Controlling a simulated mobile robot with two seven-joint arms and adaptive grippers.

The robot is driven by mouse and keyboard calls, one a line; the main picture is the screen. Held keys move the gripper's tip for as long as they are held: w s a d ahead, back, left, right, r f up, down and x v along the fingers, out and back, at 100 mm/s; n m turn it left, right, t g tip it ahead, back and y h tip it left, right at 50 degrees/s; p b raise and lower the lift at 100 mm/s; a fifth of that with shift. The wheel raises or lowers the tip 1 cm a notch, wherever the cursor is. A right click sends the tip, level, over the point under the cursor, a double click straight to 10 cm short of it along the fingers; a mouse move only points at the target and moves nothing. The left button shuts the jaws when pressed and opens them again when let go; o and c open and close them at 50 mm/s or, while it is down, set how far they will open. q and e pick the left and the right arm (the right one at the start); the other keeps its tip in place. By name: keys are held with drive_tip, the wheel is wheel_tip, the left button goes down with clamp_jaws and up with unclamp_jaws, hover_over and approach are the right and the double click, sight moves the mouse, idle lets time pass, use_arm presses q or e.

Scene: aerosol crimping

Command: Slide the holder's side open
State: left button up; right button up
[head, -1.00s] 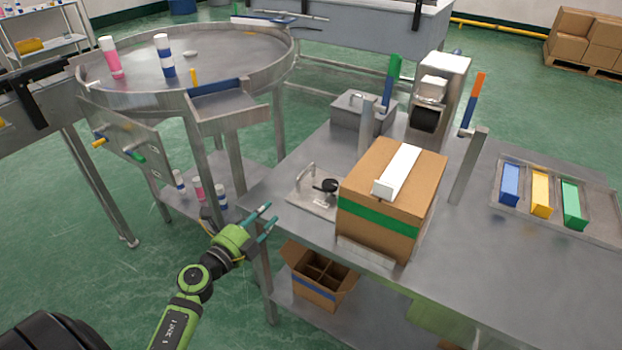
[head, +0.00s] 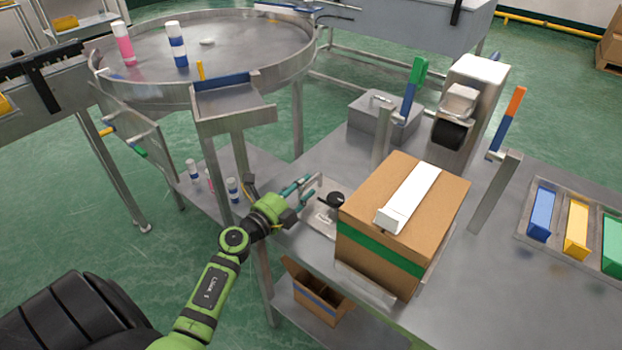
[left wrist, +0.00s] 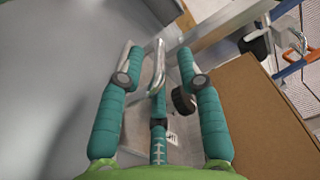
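The holder shows as a flat metal plate (head: 322,222) on the table beside the carton, with an upright bar handle (head: 319,186) and a black knob (head: 336,200). My left gripper (head: 303,187) reaches in from the left and is close to the handle. In the left wrist view its teal fingers (left wrist: 160,65) are spread apart. The silver handle (left wrist: 156,68) shows between them, and I cannot tell whether they touch it. The black knob (left wrist: 183,101) is partly hidden behind the right finger. My right gripper is not in view.
A brown carton (head: 385,255) with a green band stands directly right of the plate. Metal posts (head: 494,192) rise behind it. Blue, yellow and green blocks (head: 576,231) lie in a tray at the right. A round metal table (head: 240,45) stands at the back left.

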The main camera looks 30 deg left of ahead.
use_arm(q)
drive_tip(key=w, duration=0.2)
drive_tip(key=shift+w+d+f, duration=0.1)
drive_tip(key=shift+w+f, duration=0.05)
drive_tip(key=shift+w, duration=0.65)
clamp_jaws()
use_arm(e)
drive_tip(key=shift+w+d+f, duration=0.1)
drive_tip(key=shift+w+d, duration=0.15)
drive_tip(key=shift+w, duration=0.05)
use_arm(q)
drive_tip(key=a, duration=0.2)
drive_tip(key=a+b, duration=0.1)
drive_tip(key=a, duration=0.2)
drive_tip(key=shift+w+a+f, duration=0.1)
drive_tip(key=shift+w+a, duration=0.15)
drive_tip(key=shift+a, duration=0.3)
drive_tip(key=shift+r, duration=0.25)
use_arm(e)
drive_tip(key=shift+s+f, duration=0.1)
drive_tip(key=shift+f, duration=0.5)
